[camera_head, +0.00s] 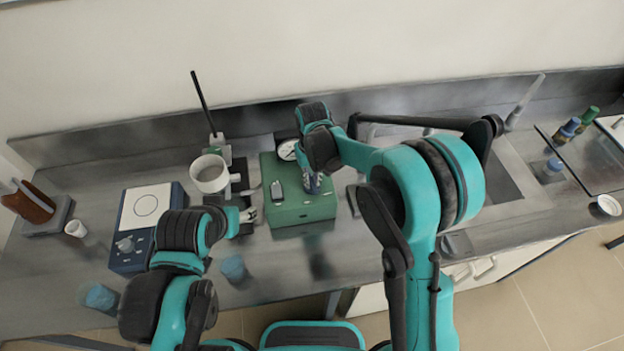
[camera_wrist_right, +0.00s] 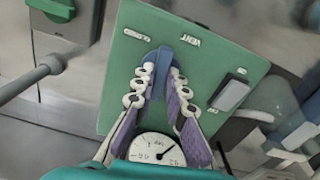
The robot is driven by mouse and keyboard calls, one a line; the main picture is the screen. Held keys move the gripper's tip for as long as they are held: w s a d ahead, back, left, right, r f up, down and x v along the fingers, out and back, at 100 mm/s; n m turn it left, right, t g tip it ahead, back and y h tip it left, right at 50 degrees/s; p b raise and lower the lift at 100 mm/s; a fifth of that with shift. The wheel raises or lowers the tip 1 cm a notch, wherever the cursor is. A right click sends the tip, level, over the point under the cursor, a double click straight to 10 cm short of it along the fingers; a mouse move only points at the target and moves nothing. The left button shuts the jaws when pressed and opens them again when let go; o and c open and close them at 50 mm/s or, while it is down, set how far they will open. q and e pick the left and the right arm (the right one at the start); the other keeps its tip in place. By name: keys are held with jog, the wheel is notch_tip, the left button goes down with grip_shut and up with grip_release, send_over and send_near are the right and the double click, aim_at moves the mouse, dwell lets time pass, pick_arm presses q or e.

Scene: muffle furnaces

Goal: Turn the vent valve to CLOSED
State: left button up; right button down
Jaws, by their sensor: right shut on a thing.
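The green box (camera_head: 300,211) stands on the steel bench. In the right wrist view its green panel (camera_wrist_right: 125,62) carries a VENT label and smaller, upside-down lettering. My right gripper (camera_wrist_right: 162,72) is over the panel, its purple-padded fingers closed on the blue vent valve handle (camera_wrist_right: 163,58). The fingers hide much of the handle, and its exact setting cannot be read. In the head view my right gripper (camera_head: 312,184) is above the box. My left gripper (camera_head: 249,214) is low, left of the box; its opening is too small to judge.
A round gauge (camera_wrist_right: 157,149) and a grey switch (camera_wrist_right: 231,95) are close to the right fingers. A sink (camera_head: 490,185) lies to the right.

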jog(key=n+b, duration=0.1)
jog(key=n, duration=0.7)
jog(key=shift+b, duration=0.35)
jog(key=n, duration=0.4)
jog(key=shift+b, duration=0.3)
jog(key=shift+n, duration=2.1)
jog(key=c, duration=1.5)
grip_release()
jog(key=shift+c, duration=0.2)
